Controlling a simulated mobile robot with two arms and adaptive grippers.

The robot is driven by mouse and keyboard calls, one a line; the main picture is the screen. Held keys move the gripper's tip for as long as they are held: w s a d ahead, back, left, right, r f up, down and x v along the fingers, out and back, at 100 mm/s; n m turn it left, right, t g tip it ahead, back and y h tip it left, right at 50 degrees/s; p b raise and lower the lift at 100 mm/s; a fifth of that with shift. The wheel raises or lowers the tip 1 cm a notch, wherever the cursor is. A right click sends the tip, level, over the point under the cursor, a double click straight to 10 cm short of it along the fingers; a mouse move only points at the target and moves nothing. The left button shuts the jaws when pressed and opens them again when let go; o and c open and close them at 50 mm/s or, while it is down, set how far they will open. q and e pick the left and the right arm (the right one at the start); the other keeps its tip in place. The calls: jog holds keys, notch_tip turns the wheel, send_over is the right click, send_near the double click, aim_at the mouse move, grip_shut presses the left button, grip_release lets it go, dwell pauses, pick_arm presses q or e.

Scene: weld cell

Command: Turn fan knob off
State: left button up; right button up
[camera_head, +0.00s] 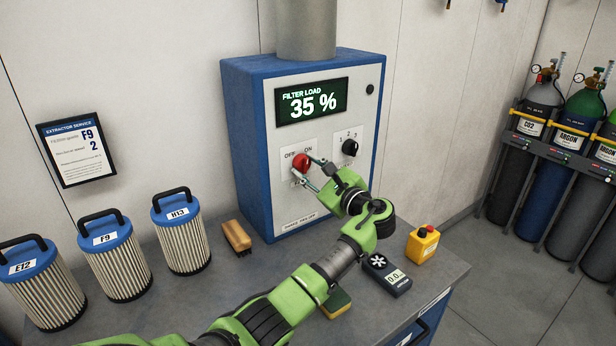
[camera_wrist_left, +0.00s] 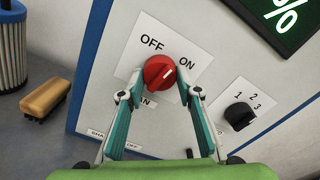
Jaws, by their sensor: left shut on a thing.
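The red fan knob (camera_head: 301,162) sits on a white plate marked OFF and ON on the front of the blue and grey extractor box (camera_head: 245,150). My left gripper (camera_head: 311,173) reaches the knob from the front right. In the left wrist view its two teal fingers (camera_wrist_left: 160,94) stand on either side of the knob, shut on it. My right gripper is in neither view.
A black knob (camera_head: 350,147) marked 1, 2, 3 is right of the red one. The display (camera_head: 312,101) reads FILTER LOAD 35 %. A brush (camera_head: 237,236), several filters (camera_head: 181,235), a meter (camera_head: 387,275) and a yellow button box (camera_head: 423,244) stand on the bench.

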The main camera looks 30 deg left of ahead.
pick_arm(q)
jog(key=n+b, duration=0.8)
jog(key=shift+f, duration=0.15)
jog(key=shift+n+b, duration=1)
jog(key=shift+b, duration=0.05)
jog(key=shift+r+n+b, duration=0.2)
jog(key=shift+n+b, duration=0.3)
jog(key=shift+n, duration=0.1)
jog(key=o, duration=1.1)
jog(key=shift+o, duration=0.2)
jog(key=shift+d, duration=0.1)
jog(key=v, duration=1.2)
jog(key=shift+r, duration=0.1)
